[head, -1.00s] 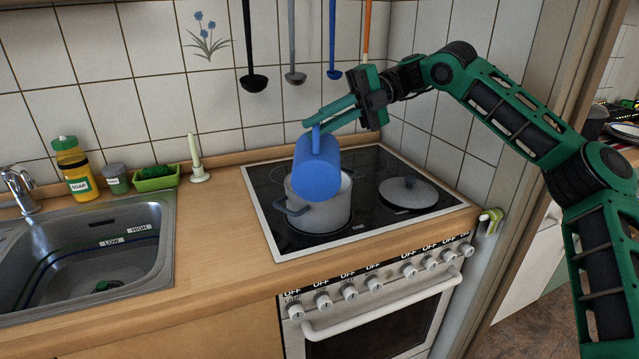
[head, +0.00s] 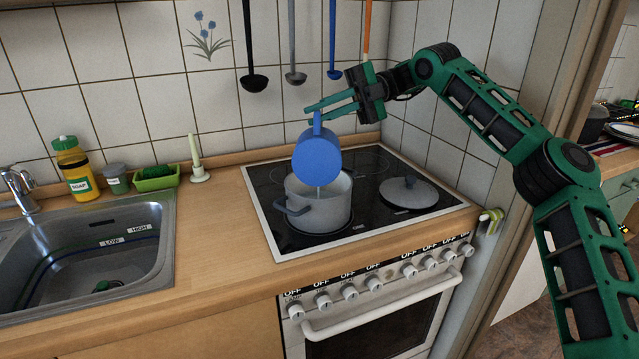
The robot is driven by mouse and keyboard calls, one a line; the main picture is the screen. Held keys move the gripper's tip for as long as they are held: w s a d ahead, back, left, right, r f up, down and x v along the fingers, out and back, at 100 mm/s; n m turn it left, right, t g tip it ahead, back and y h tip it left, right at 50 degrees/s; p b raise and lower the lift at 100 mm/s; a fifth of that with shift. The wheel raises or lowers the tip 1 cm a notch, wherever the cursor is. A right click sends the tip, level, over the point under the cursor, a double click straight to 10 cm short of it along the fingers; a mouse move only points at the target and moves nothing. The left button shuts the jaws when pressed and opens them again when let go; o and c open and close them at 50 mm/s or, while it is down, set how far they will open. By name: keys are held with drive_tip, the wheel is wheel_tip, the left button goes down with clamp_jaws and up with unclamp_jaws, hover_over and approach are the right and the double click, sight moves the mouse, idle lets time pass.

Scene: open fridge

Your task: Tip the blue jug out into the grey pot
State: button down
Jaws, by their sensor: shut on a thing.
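The blue jug (head: 317,158) is held above the grey pot, strongly tilted with its round base facing me. A thin pale stream shows below it, running down into the pot. The grey pot (head: 319,207) stands on the front left of the hob, its open top facing up and a handle at its left. My gripper (head: 317,112) is shut on the jug's handle, above and behind the jug. The jug's mouth is turned away and hidden.
A grey lid (head: 408,192) lies on the hob (head: 365,222) right of the pot. Ladles (head: 252,80) hang on the tiled wall behind. A candle (head: 198,165), sponge holder (head: 156,178) and soap bottle (head: 75,170) stand left, behind the sink (head: 95,250).

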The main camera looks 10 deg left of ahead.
sight(321, 137)
drive_tip(key=shift+w+r, duration=0.1)
drive_tip(key=shift+s+d+f+n+t, duration=0.1)
drive_tip(key=shift+s+f+n+t, duration=0.1)
drive_tip(key=shift+s, duration=0.3)
drive_tip(key=shift+s+d+f+n+t, duration=0.1)
drive_tip(key=shift+s+n+t, duration=0.1)
drive_tip(key=shift+s, duration=0.3)
idle(1.1)
drive_tip(key=shift+s+d+f+n+t+h, duration=0.15)
drive_tip(key=shift+s+n+t, duration=0.2)
drive_tip(key=shift+s, duration=0.35)
drive_tip(key=shift+s+r+n+t+h, duration=0.1)
drive_tip(key=shift+s+n+t, duration=0.2)
drive_tip(key=shift+s, duration=0.35)
drive_tip(key=shift+s+d+f+n+t+h, duration=0.15)
drive_tip(key=shift+s+n+t, duration=0.15)
drive_tip(key=shift+s, duration=0.4)
drive_tip(key=shift+r, duration=0.1)
